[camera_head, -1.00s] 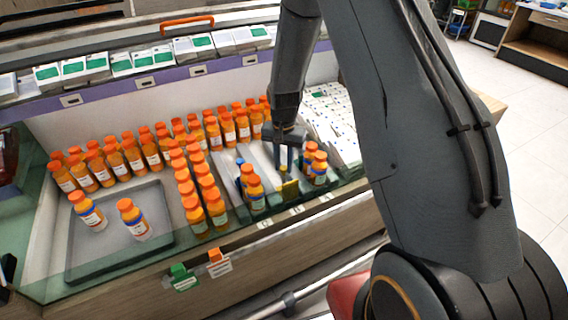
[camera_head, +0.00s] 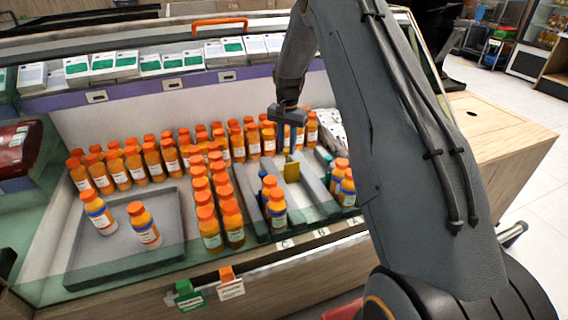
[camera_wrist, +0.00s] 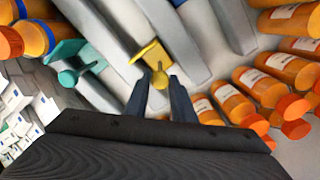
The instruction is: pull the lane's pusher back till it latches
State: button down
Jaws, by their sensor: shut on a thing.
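The yellow pusher (camera_head: 291,171) stands in the middle lane (camera_head: 296,200) of the lane rack, well back from the front edge. The lane in front of it is empty. In the wrist view the pusher (camera_wrist: 150,53) shows as a yellow plate with a round knob. My gripper (camera_head: 291,143) comes down from above behind the plate. In the wrist view my gripper (camera_wrist: 161,90) has its two dark fingers on either side of the knob, shut on it. I cannot tell whether a latch is engaged.
Orange bottles (camera_head: 277,208) stand in the lane to the left, others (camera_head: 341,178) to the right. A teal pusher (camera_wrist: 80,62) sits in a neighbouring lane. Bottle rows (camera_head: 228,215) and a grey tray (camera_head: 110,262) lie further left. Bottles (camera_wrist: 270,95) stand close behind my gripper.

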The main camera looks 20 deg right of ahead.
jog(key=w+b, duration=0.3)
jog(key=w, duration=0.3)
jog(key=shift+w+b, duration=0.35)
jog(key=shift+w+r, duration=0.1)
jog(key=shift+r, duration=0.05)
jog(key=c, duration=1.5)
grip_release()
jog(key=shift+a, duration=0.1)
jog(key=shift+r, duration=3.8)
